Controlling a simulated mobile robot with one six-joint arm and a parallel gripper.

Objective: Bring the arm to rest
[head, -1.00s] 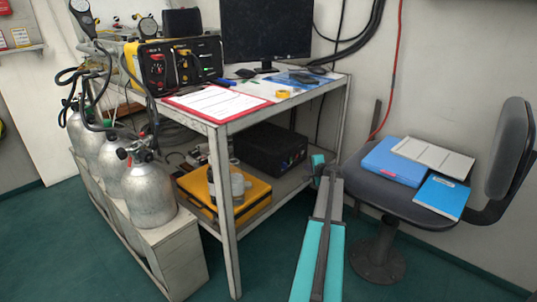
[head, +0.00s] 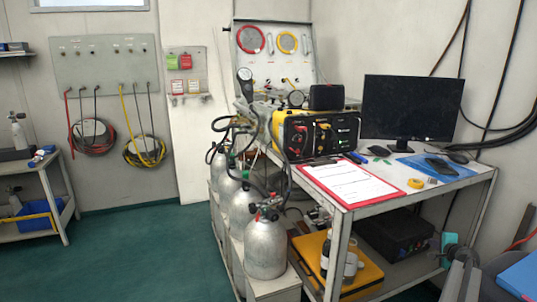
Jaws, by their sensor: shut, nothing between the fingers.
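Part of my arm, grey with a teal piece, shows at the lower right of the head view, in front of the table's right end. I cannot make out my gripper or its fingers. The air panel (head: 317,134), a black and yellow box with red and yellow knobs, stands on the metal table (head: 345,222). A red clipboard (head: 352,184) with a white sheet lies in front of it.
Several silver gas cylinders (head: 265,249) stand in a rack left of the table. A monitor (head: 411,108) stands at the back. A yellow case (head: 366,277) and a black box (head: 396,240) sit on the lower shelf. The green floor (head: 140,255) at left is clear.

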